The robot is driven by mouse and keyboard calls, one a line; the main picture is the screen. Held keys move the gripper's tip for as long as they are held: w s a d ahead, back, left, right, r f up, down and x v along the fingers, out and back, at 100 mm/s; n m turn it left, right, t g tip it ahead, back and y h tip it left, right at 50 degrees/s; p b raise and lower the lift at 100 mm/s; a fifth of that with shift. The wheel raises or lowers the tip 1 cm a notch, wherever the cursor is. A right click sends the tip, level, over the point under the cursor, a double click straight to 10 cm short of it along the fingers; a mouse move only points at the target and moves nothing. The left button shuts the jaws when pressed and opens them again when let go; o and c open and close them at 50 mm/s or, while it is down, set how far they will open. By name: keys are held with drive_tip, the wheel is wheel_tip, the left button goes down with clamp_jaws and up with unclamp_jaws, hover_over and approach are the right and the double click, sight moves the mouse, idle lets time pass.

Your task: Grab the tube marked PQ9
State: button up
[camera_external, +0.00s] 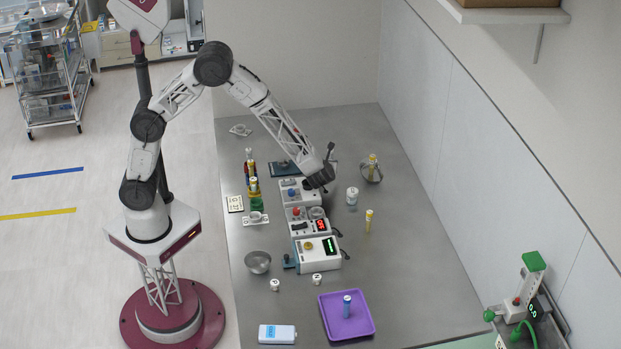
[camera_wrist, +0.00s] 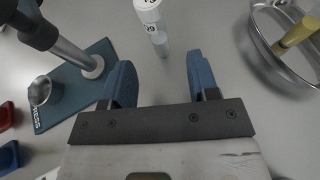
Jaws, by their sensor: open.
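In the wrist view a clear tube (camera_wrist: 154,28) with a white cap stands just beyond my gripper (camera_wrist: 160,78), roughly in line with the gap between the fingers. Its marking is only partly legible and seems to end in 9; I cannot tell if it reads PQ9. The two blue fingers are apart with nothing between them. In the external view my gripper (camera_external: 328,168) is low over the back of the table, and I cannot make out this tube there.
A metal pan (camera_wrist: 268,48) holding a yellow tube (camera_wrist: 297,33) is to the right. A stand with a blue base (camera_wrist: 75,88) is close on the left. Several devices (camera_external: 318,254) line the table's middle, with a purple tray (camera_external: 364,325) in front.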

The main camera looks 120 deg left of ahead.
sight(331, 159)
drive_tip(key=shift+x, duration=1.2)
drive_tip(key=shift+x, duration=2.6)
drive_tip(key=shift+s, duration=0.1)
drive_tip(key=c, duration=1)
drive_tip(key=shift+r, duration=0.1)
drive_tip(key=shift+r, duration=4.95)
